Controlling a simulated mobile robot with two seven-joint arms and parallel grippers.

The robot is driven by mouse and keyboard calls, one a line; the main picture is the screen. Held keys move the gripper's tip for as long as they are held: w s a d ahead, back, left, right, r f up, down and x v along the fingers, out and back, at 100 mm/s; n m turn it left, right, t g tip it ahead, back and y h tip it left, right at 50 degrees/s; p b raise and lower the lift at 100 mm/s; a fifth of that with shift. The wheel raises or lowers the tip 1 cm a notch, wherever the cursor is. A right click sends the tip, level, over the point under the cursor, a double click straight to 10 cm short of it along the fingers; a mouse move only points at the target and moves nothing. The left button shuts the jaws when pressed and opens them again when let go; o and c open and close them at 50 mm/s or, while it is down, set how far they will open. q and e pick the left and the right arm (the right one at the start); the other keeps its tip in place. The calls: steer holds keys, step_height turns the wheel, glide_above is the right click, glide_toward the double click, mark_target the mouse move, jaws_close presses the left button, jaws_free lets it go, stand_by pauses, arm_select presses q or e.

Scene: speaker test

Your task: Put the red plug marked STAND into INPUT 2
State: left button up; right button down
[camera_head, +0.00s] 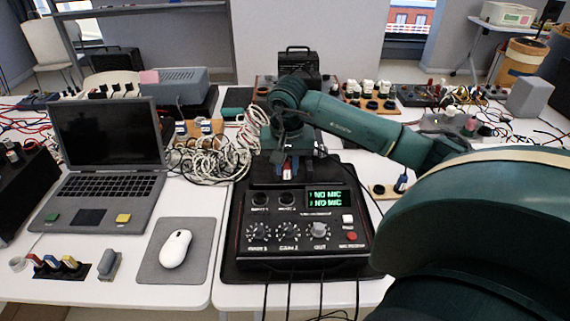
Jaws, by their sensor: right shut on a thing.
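My right gripper (287,168) points down over the back part of the black mixer box (340,262). It is shut on a small red and white piece (287,172), which looks like the red plug; the marking STAND cannot be read. The piece is just behind and above the INPUT 2 socket (287,199), apart from it as far as I can tell. The INPUT 1 socket (259,199) is left of it and looks empty. The green display (328,197) reads NO MIC on both lines. My left gripper is not in view.
A blue plug (401,183) stands on a small wooden board right of the box. White coiled cables (212,158) lie behind left. A laptop (85,190), a mouse (175,248) and a rack of coloured plugs (54,266) are at left. My right arm covers the right side.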

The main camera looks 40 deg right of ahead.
mark_target(287, 180)
steer(key=shift+f, duration=0.45)
steer(key=shift+f+b, duration=0.8)
steer(key=shift+f, duration=0.05)
steer(key=shift+f+b, duration=1.05)
steer(key=shift+f, duration=0.4)
steer(key=shift+f+b, duration=0.3)
steer(key=shift+f, duration=0.05)
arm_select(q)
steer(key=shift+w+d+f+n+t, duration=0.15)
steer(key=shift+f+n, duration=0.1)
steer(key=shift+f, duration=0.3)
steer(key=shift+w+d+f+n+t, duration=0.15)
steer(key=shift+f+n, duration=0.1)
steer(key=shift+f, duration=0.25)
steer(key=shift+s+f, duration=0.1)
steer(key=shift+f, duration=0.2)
arm_select(e)
steer(key=shift+f, duration=0.3)
steer(key=c, duration=1.2)
jaws_free()
